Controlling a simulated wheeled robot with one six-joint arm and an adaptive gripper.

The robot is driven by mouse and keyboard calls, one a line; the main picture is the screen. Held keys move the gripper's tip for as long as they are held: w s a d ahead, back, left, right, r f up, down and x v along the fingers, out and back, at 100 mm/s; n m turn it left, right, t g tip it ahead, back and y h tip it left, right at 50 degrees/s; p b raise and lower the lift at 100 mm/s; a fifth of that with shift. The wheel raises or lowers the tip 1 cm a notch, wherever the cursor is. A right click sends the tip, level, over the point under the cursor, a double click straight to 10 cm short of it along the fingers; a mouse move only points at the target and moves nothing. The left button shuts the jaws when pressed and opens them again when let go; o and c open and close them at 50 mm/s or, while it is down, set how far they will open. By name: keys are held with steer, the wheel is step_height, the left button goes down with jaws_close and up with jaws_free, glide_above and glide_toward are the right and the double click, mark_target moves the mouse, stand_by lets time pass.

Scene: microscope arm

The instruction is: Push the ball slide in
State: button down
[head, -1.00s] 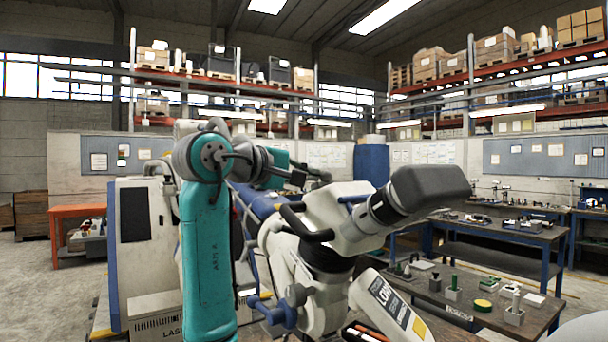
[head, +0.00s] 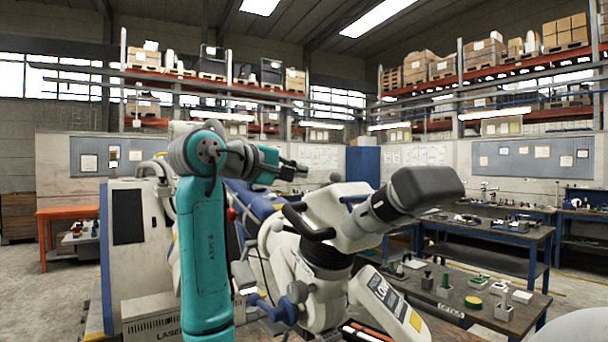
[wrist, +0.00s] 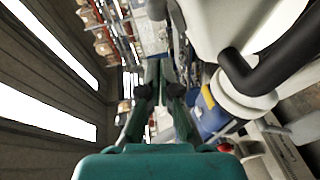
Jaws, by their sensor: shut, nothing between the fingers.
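The white microscope arm (head: 313,290) stands right of my arm in the head view. It carries a grey-hooded head (head: 425,188) and black curved handles (head: 310,224). I cannot tell which part is the ball slide. My gripper (head: 297,168) is raised behind and above the left handle, seemingly apart from the microscope. In the wrist view my gripper (wrist: 158,68) has its fingers together with nothing between them. A white microscope part with a black handle (wrist: 268,66) fills the right side of that view, beside the fingers.
A dark workbench (head: 455,300) with small parts stands at the right. A white cabinet (head: 128,232) stands left of my arm, and an orange table (head: 60,213) is farther left. A blue padded piece (head: 250,197) lies behind my arm.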

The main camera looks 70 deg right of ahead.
steer(key=v, duration=0.9)
